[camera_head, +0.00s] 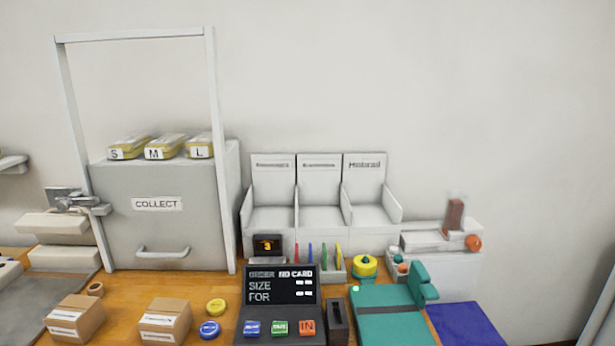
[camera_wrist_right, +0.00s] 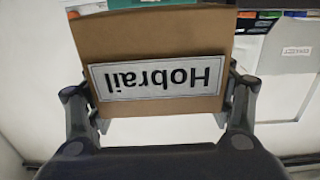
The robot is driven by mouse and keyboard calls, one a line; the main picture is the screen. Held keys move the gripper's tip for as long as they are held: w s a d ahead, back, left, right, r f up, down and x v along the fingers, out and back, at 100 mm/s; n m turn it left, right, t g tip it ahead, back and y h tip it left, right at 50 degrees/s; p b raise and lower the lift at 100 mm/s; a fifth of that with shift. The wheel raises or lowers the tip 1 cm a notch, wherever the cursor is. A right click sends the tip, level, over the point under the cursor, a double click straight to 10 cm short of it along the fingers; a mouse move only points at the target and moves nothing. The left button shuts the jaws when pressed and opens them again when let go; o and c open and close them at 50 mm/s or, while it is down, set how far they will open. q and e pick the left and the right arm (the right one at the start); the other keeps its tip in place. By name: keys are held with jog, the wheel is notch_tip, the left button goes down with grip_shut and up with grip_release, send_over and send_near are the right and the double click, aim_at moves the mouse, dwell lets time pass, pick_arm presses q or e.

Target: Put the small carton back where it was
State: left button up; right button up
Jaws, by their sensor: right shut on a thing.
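A brown small carton (camera_wrist_right: 155,38) with a white label reading "Hobrail", upside down in the right wrist view, fills the upper middle of that view. My right gripper (camera_wrist_right: 160,112) is shut on the carton, with one dark finger at each side. The carton hides most of what lies behind it. Two other small brown cartons, a left one (camera_head: 76,319) and a right one (camera_head: 165,322), stand on the wooden counter in the head view, each with white labels I cannot read. Neither gripper is identifiable in the head view.
The grey COLLECT cabinet (camera_head: 150,235) stands behind the cartons, with S, M and L packs on top. Three white bins (camera_head: 320,217) stand in the middle. A dark order display (camera_head: 281,290), blue and yellow discs and a teal piece (camera_head: 395,322) crowd the counter.

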jog(key=shift+s+a, duration=0.1)
jog(key=shift+s, duration=1.25)
jog(key=shift+a+f, duration=0.1)
